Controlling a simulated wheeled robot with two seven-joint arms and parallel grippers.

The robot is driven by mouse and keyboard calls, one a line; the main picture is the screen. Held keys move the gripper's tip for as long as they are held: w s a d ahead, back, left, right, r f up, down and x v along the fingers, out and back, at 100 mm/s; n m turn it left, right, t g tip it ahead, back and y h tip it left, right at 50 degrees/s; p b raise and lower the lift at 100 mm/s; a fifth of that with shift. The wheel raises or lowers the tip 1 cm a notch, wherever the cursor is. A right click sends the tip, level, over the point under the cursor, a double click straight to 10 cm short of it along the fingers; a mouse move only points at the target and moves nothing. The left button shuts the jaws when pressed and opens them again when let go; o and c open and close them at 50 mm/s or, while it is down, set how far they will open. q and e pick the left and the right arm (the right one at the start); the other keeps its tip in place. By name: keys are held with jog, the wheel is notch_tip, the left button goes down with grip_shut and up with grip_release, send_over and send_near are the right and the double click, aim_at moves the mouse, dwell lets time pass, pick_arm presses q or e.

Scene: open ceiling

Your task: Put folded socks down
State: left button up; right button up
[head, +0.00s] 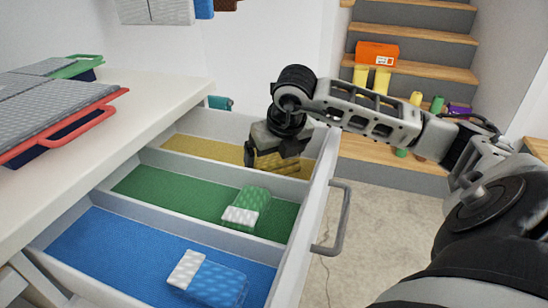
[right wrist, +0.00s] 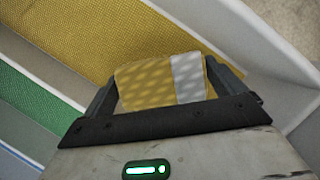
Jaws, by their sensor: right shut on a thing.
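My right gripper (head: 274,160) reaches into the yellow-lined compartment (head: 200,150) at the far end of an open drawer. It is shut on yellow folded socks with a white band (right wrist: 150,82), held between both fingers in the right wrist view. The socks also show below the gripper in the head view (head: 282,164). They are low over the yellow lining; I cannot tell whether they touch it. Green and white folded socks (head: 254,204) lie in the green compartment (head: 165,195). Blue and white folded socks (head: 218,284) lie in the blue compartment (head: 110,245). My left gripper is not in view.
White dividers separate the compartments. The drawer's front wall has a grey handle (head: 342,220). A white countertop (head: 150,100) with lidded boxes (head: 50,115) stands at left. Wooden stairs (head: 420,75) hold an orange box (head: 377,54) and several small items at the back right.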

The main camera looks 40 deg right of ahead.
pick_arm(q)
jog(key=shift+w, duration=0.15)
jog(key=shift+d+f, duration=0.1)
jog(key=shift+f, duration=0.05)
pick_arm(e)
jog(key=shift+f, duration=0.1)
jog(key=o, duration=0.6)
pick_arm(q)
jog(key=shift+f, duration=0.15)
pick_arm(e)
jog(key=shift+r, duration=0.35)
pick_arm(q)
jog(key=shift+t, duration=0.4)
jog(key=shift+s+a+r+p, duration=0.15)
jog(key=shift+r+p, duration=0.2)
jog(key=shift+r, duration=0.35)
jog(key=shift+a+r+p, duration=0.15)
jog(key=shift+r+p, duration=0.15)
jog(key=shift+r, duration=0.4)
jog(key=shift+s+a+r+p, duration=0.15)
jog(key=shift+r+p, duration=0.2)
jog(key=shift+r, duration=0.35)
pick_arm(e)
jog(key=v, duration=1.1)
jog(key=shift+s+r, duration=0.2)
jog(key=shift+r, duration=0.05)
